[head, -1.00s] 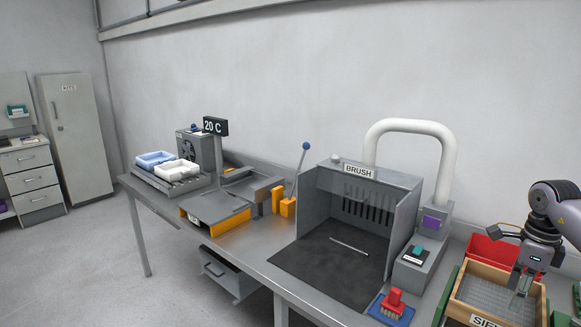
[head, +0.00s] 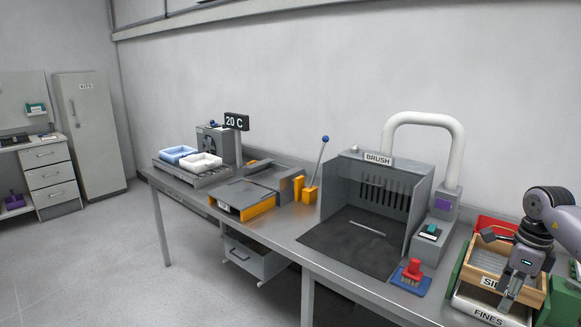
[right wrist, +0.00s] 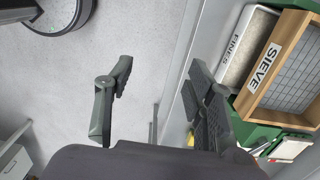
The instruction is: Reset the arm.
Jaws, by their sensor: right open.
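My right gripper (head: 507,296) is open and empty, its fingers pointing down. In the head view it overlaps the front of the wooden sieve (head: 466,267) and the tray labelled FINES (head: 465,306). In the right wrist view the two fingers (right wrist: 160,75) stand wide apart with bare floor between them. There the sieve (right wrist: 259,82) and the FINES tray (right wrist: 233,70) lie to the right of the fingers. My right arm (head: 553,220) comes in from the right edge. My left gripper is not in view.
The bench's front edge (head: 340,285) runs below the brush box (head: 322,205). A red brush (head: 414,270) lies on a blue pad left of the sieve. A red bin (head: 490,224) is behind the sieve. Floor (head: 110,265) is clear at left.

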